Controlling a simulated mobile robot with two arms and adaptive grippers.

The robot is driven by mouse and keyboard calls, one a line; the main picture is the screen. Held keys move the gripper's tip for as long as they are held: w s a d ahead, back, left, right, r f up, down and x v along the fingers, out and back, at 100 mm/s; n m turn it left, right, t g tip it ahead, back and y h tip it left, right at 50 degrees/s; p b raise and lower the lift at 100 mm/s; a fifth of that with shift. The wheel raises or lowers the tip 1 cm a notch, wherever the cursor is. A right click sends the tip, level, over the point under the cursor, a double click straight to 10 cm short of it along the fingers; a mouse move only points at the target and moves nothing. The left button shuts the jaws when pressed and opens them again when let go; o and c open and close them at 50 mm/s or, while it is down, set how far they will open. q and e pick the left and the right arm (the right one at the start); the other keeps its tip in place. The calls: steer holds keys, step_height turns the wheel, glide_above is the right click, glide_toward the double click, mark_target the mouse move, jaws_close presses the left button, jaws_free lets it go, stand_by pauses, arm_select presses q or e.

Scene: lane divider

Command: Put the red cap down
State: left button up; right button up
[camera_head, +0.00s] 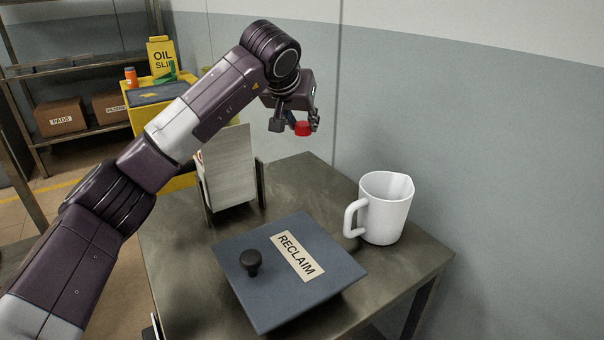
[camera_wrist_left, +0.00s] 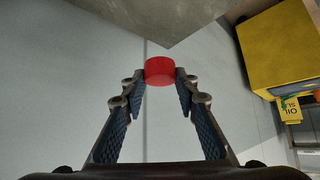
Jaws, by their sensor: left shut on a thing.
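A red cap (camera_head: 303,129) is held between the fingertips of my left gripper (camera_head: 296,124), in the air above the far end of the metal table (camera_head: 318,182). In the left wrist view the red cap (camera_wrist_left: 159,70) sits at the tips of the two fingers of my left gripper (camera_wrist_left: 160,82). The fingers are shut on its sides. The right gripper does not show in either view.
A blue-grey lid marked RECLAIM (camera_head: 270,290), with a black knob (camera_head: 251,262), lies on the table. A white jug (camera_head: 386,212) stands at the right, by the wall. An upright holder with sheets (camera_head: 230,165) stands behind the lid. A yellow bin (camera_head: 145,115) stands beyond.

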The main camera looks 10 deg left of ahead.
arm_select(q)
step_height(320, 180, down, 7)
steer(key=shift+f+b, duration=0.1)
steer(key=shift+b, duration=0.5)
steer(key=shift+f+b, duration=0.45)
steer(key=shift+f, duration=2)
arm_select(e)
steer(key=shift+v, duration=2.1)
arm_select(q)
steer(key=shift+f, duration=0.1)
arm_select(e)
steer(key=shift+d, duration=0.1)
arm_select(q)
steer(key=o, duration=1)
steer(key=shift+o, duration=0.5)
steer(key=shift+s+r, duration=0.15)
steer(key=shift+r, duration=0.2)
steer(key=p+v, duration=0.1)
steer(key=v, duration=1)
steer(key=shift+s, duration=0.2)
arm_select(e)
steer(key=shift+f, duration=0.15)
